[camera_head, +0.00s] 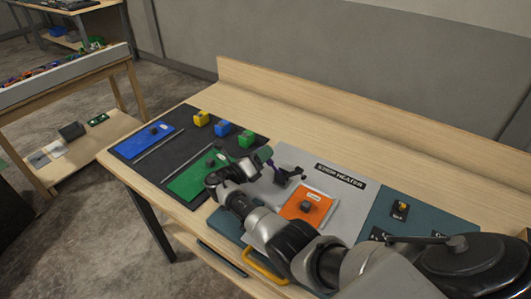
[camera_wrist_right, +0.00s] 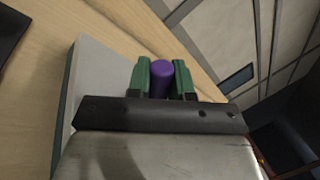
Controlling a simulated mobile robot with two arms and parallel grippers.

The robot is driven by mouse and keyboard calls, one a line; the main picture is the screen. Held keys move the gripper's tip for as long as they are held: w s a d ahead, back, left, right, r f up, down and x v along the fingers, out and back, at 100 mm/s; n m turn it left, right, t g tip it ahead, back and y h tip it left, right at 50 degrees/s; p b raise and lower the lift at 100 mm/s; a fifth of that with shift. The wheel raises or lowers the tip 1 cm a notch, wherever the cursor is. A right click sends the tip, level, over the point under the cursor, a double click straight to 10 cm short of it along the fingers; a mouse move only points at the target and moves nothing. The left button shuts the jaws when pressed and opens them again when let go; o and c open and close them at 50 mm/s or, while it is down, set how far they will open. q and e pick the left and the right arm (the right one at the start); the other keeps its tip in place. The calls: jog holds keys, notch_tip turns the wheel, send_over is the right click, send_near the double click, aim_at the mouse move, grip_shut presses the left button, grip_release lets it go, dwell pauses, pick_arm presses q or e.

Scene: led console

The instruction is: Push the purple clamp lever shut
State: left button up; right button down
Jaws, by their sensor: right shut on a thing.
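The clamp (camera_head: 287,174) is a small dark fixture on the light grey panel labelled "STRIP HEATER". Its purple lever (camera_wrist_right: 161,78) shows as a rounded grip end in the right wrist view. My right gripper (camera_wrist_right: 161,82) has its two green fingers on either side of this purple end, shut on it. The rest of the lever is hidden or too small to make out. My left gripper is not in view.
A black panel with blue and green plates and coloured blocks (camera_head: 201,118) lies left, a teal panel (camera_head: 425,217) right. The table's raised back edge (camera_head: 370,112) runs behind; the strip before it is clear.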

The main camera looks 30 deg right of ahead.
dwell(0.4)
jog(key=c, duration=1.3)
grip_release()
jog(key=shift+w+a, duration=0.1)
jog(key=b+v, duration=0.3)
jog(key=v, duration=0.7)
jog(key=shift+a+f, duration=0.15)
jog(key=shift+a, duration=0.2)
